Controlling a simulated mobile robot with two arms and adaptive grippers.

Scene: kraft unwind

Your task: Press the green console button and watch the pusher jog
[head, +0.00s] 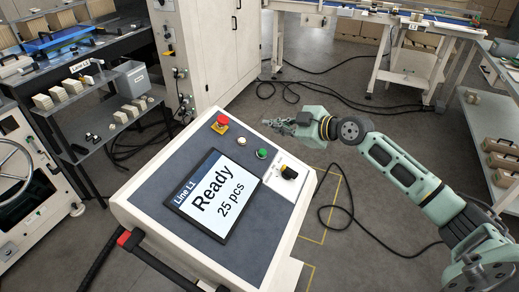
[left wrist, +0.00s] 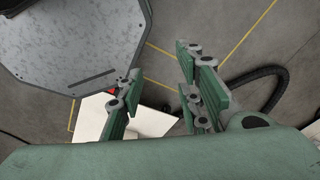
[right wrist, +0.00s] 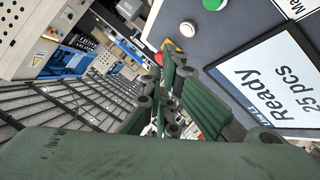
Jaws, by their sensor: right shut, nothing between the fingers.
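The slanted console (head: 160,205) stands in the middle of the head view, its screen (head: 220,193) reading "Ready" and "25 pcs". The green button (head: 261,153) sits beyond the screen's far right corner; it also shows at the top of the right wrist view (right wrist: 213,4). My right gripper (head: 272,123) is shut and empty, beyond the panel's far edge and apart from the green button in the picture. Its fingers also show in the right wrist view (right wrist: 168,68). My left gripper (left wrist: 156,66) is open and empty above the floor. The pusher cannot be made out.
A white button (head: 241,141), a red emergency stop (head: 220,122) and a black knob (head: 289,172) share the panel with the green button. A dark shelf unit (head: 108,122) stands at left, a pale cabinet (head: 215,50) behind. Cables lie on the floor to the right.

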